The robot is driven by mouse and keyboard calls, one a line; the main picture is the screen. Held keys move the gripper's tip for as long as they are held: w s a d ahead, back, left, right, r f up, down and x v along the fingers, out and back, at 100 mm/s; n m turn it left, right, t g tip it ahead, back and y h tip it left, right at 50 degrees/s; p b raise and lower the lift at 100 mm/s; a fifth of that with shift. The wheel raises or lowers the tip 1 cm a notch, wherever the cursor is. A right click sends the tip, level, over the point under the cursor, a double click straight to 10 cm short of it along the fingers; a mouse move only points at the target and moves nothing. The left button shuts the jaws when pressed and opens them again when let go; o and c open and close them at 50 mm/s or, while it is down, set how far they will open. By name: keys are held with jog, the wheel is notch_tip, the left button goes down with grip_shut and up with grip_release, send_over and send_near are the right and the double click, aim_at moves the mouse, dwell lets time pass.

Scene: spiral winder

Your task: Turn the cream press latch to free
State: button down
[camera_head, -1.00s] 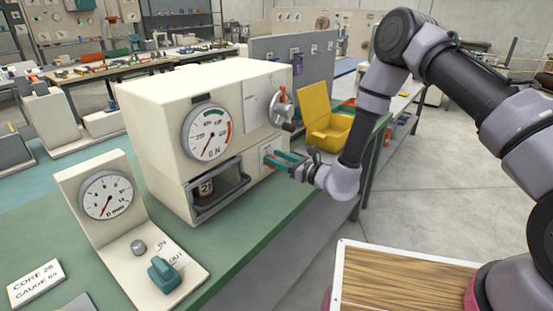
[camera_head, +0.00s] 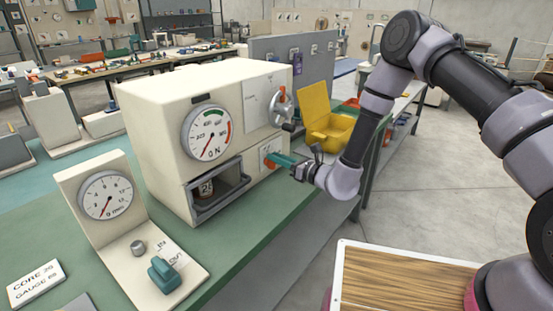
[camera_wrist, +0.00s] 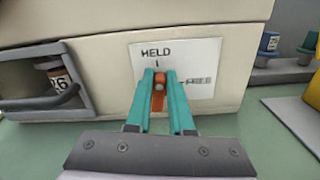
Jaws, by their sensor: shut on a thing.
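The cream press (camera_head: 205,105) stands on the green bench with a gauge on its front. Its orange latch (camera_wrist: 158,97) sits on a white plate (camera_wrist: 195,60) at the lower right of the front. The plate reads HELD above the latch, and a second word to the right, seemingly FREE, is hard to read. My gripper (camera_wrist: 160,85) has teal fingers shut on the latch, one on each side. In the head view my gripper (camera_head: 274,159) reaches the plate from the right.
An open drawer bay (camera_head: 218,190) with a numbered can is left of the latch. A red-handled wheel (camera_head: 281,108) is above it. A yellow open box (camera_head: 325,118) stands close behind my gripper. A gauge stand with a teal knob (camera_head: 164,274) is at front left.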

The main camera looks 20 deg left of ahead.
jog(key=m, duration=0.3)
jog(key=shift+w+d+f+m, duration=0.2)
jog(key=shift+w+m, duration=0.15)
jog(key=shift+m, duration=0.05)
jog(key=m, duration=0.4)
jog(key=shift+w+d+f, duration=0.1)
jog(key=shift+w+f, duration=0.15)
jog(key=shift+f, duration=0.05)
jog(key=m, duration=0.4)
jog(key=shift+w+d+f, duration=0.1)
jog(key=shift+w+f, duration=0.05)
jog(key=shift+f, duration=0.15)
jog(key=shift+f+m, duration=0.2)
jog(key=shift+m, duration=0.8)
jog(key=shift+f+m, duration=0.2)
jog(key=shift+m, duration=0.8)
jog(key=c, duration=0.8)
grip_release()
